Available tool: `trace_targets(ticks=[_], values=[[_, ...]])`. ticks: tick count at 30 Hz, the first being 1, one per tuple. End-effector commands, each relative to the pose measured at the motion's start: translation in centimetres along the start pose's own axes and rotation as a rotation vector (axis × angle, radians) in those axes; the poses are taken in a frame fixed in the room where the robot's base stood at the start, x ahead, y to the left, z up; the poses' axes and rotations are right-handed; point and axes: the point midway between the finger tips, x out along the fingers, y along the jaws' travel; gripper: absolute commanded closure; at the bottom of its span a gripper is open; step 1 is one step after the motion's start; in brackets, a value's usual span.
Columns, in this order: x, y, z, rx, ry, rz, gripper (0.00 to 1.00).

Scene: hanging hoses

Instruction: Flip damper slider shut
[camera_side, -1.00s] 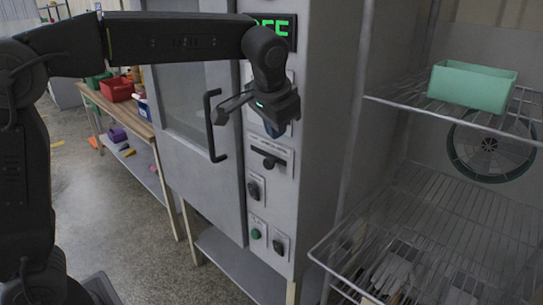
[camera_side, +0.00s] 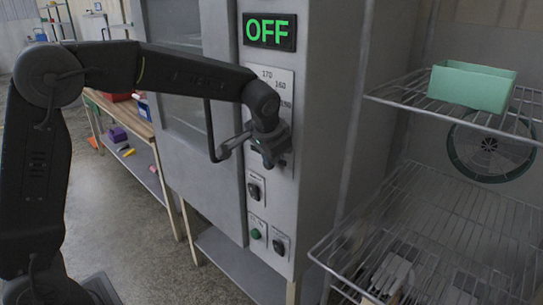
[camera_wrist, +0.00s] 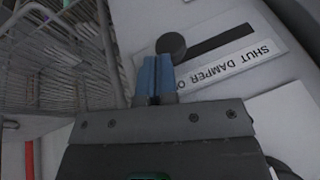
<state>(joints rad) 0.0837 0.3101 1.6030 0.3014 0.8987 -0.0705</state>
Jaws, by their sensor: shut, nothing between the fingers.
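In the wrist view the damper slider's round dark knob (camera_wrist: 171,45) sits at the left end of a black slot (camera_wrist: 222,40). The white label (camera_wrist: 235,67) beside it reads upside down, with SHUT at the right and the word at the knob's end partly hidden. My gripper (camera_wrist: 153,68) has its blue fingers shut and empty. The tips are beside the knob, just below and left of it in the picture; I cannot tell whether they touch. In the side view my gripper (camera_side: 268,163) is at the cabinet's control panel and hides the slider.
The panel has a green OFF display (camera_side: 269,31), a temperature scale (camera_side: 280,80), a switch (camera_side: 255,188) and a green button (camera_side: 255,234). A vertical door handle (camera_side: 210,130) stands left of my gripper. Wire shelves (camera_side: 445,220) and a green bin (camera_side: 472,87) are at the right.

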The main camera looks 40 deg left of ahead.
Motion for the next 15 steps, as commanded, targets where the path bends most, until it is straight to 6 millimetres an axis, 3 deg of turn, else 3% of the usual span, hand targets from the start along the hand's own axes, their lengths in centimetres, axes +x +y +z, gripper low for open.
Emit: trace_targets(ticks=[5, 15], values=[[0.1, -0.7, 0.1, -0.001, -0.001, -0.001, 1.00], [1.5, -7.3, 1.5, -0.005, -0.002, -0.001, 1.00]])
